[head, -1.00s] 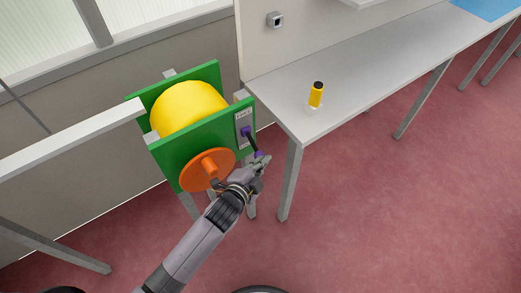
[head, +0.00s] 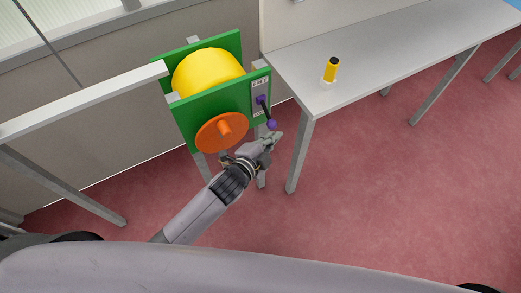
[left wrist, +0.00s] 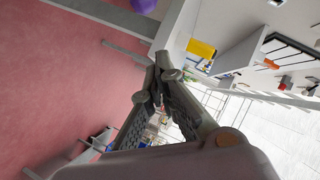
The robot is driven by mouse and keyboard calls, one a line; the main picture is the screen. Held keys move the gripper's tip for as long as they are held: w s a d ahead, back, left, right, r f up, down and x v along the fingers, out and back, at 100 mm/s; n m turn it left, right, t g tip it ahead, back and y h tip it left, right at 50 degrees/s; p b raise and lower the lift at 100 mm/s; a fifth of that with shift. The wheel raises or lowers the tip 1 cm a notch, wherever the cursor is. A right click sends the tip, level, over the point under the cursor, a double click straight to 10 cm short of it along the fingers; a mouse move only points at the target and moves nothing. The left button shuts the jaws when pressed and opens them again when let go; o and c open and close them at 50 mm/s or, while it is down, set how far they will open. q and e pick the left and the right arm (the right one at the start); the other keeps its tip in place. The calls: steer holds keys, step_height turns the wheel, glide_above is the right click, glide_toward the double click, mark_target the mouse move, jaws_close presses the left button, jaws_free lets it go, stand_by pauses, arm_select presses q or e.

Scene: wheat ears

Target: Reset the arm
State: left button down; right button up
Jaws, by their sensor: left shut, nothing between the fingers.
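My left gripper (head: 274,140) is shut and empty. In the head view it is just below the purple knob (head: 271,124) of a dark lever on the green machine's grey switch panel (head: 260,88); whether it touches the knob I cannot tell. The lever points down and slightly right. In the left wrist view the two fingers (left wrist: 160,72) meet at the tips with nothing between them, and the purple knob (left wrist: 143,5) shows at the top edge, apart from them. My right gripper is not in view.
The green machine (head: 185,110) holds a yellow drum (head: 207,72) and an orange wheel (head: 222,132). A white beam (head: 80,100) runs left from it. A grey table (head: 400,62) with a yellow bottle (head: 332,70) stands at right. The red floor (head: 390,190) is clear.

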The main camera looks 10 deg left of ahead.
arm_select(q)
steer(key=shift+w+a+v, duration=0.3)
steer(key=shift+a+v, duration=0.25)
steer(key=shift+v, duration=2.75)
steer(key=s+a+f+n+g+y+b, duration=0.15)
steer(key=s+a+f+n+g, duration=0.35)
steer(key=f, duration=1)
steer(key=s+a+f+n+y, duration=0.2)
steer(key=s+a+f+y, duration=0.3)
steer(key=f, duration=1)
steer(key=s+a+f+n+g, duration=0.2)
steer(key=s+f, duration=0.3)
steer(key=s, duration=0.3)
steer(key=s+a+f+n+g, duration=0.2)
steer(key=s+f, duration=0.4)
steer(key=s, duration=0.3)
steer(key=s+a+f+n+g+b, duration=0.1)
steer(key=s+a+f+n+g, duration=0.1)
steer(key=s+f, duration=0.3)
steer(key=s+a+n, duration=0.1)
steer(key=s, duration=0.2)
steer(key=shift+s+a+f+n+g, duration=0.25)
steer(key=shift+s+n+g, duration=0.05)
steer(key=shift+s+g, duration=0.1)
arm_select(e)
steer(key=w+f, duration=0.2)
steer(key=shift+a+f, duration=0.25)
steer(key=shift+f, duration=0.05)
arm_select(q)
steer(key=shift+h, duration=0.25)
